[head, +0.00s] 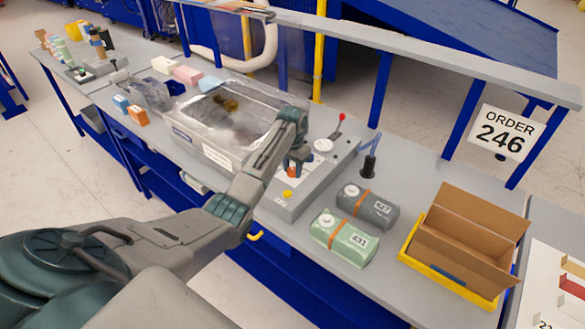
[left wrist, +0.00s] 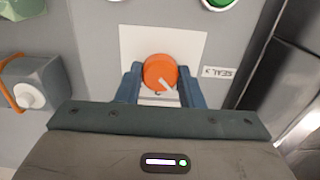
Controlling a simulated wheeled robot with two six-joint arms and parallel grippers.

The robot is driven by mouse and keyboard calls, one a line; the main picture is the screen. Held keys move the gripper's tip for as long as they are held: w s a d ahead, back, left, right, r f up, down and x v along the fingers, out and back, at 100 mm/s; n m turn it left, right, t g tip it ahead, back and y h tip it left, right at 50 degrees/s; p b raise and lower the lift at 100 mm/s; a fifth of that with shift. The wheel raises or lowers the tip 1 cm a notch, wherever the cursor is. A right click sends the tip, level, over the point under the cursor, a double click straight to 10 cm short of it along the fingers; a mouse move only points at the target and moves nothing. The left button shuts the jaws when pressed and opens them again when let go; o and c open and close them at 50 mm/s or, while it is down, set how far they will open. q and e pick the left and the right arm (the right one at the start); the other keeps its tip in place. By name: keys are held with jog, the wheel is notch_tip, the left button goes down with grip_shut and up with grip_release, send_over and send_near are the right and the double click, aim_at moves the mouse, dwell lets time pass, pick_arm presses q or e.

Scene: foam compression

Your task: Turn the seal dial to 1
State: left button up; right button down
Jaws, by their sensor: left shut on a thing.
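The seal dial is an orange round knob (left wrist: 160,72) with a pale pointer mark, on a white plate (left wrist: 190,42) of the grey control panel. The pointer slants toward the lower right in the left wrist view. A label reading SEAL (left wrist: 219,72) sits to its right. My left gripper (left wrist: 160,88) has its blue fingers on both sides of the dial and is shut on it. In the head view my left gripper (head: 297,163) is over the panel (head: 292,207), with a bit of the orange dial showing below it. The scale numbers are mostly hidden. My right gripper is not in view.
A clear-lidded chamber (head: 215,115) stands left of the panel. A red-tipped lever (head: 341,118) and a yellow button (head: 287,194) are on the panel. A green pack (head: 343,238), a grey pack (head: 368,206) and an open cardboard box (head: 470,235) lie to the right.

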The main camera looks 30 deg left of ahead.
aim_at(293, 169)
pick_arm(q)
jog(key=shift+r, duration=0.1)
dwell(0.3)
jog(key=o, duration=1)
jog(key=shift+r, duration=0.3)
notch_tip(293, 169, up, 8)
jog(key=b, duration=0.3)
jog(key=shift+f+b, duration=0.2)
jog(key=shift+b, duration=0.1)
jog(key=shift+r+p, duration=0.4)
jog(key=shift+r, duration=0.95)
jog(key=shift+f, duration=0.1)
